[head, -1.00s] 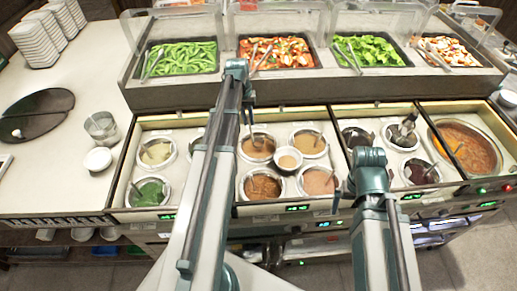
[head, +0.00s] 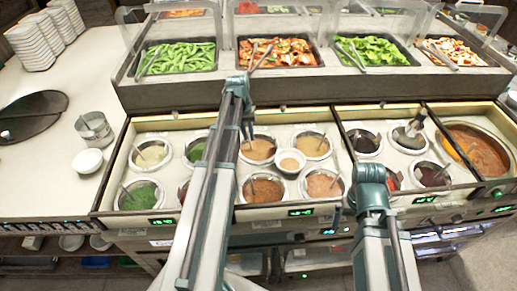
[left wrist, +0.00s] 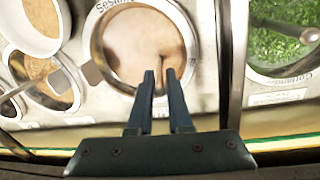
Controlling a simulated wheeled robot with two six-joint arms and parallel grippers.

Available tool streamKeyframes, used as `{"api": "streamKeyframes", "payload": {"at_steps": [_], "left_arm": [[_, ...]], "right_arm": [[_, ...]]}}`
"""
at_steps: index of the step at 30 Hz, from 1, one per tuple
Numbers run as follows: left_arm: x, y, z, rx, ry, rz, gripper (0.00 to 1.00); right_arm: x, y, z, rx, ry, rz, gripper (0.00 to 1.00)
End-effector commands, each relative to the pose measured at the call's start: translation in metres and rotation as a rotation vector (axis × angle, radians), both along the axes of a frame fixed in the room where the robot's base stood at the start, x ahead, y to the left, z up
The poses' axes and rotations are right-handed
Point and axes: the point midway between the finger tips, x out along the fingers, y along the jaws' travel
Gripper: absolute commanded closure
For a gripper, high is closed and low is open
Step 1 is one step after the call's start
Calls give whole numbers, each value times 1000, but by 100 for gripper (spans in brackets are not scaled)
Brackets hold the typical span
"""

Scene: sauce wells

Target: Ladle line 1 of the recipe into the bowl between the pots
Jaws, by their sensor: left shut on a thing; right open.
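The bowl (head: 290,162) is small and white, with tan inside, and sits among four pots; part of it shows in the left wrist view (left wrist: 32,42). My left gripper (head: 248,134) is over the back-left of these pots, a tan sauce pot (head: 258,150). In the left wrist view this pot (left wrist: 140,45) has a label starting "Ses". My left gripper (left wrist: 161,78) is shut on what seems a thin ladle handle, barely visible between the fingers. My right gripper (head: 370,160) is open, near the right-hand pots; its fingertips are hard to see. No recipe is readable.
A green sauce pot (left wrist: 285,40) is beside the tan one. Other pots, such as the pink-tan one (head: 323,184), have ladles standing in them. A large soup pot (head: 475,148) is at the right.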

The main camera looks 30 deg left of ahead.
Motion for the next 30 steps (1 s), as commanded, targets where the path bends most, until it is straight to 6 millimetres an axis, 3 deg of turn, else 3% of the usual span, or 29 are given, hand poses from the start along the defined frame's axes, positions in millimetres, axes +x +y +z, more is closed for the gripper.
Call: {"api": "streamKeyframes", "payload": {"at_steps": [23, 24, 30], "left_arm": [[0, 0, -4, 0, 1, 0, 100], [0, 0, -4, 0, 1, 0, 81], [0, 0, -4, 0, 0, 0, 48]], "right_arm": [[0, 0, -4, 0, 0, 0, 0], [0, 0, -4, 0, 0, 0, 0], [0, 0, -4, 0, 0, 0, 0]]}}
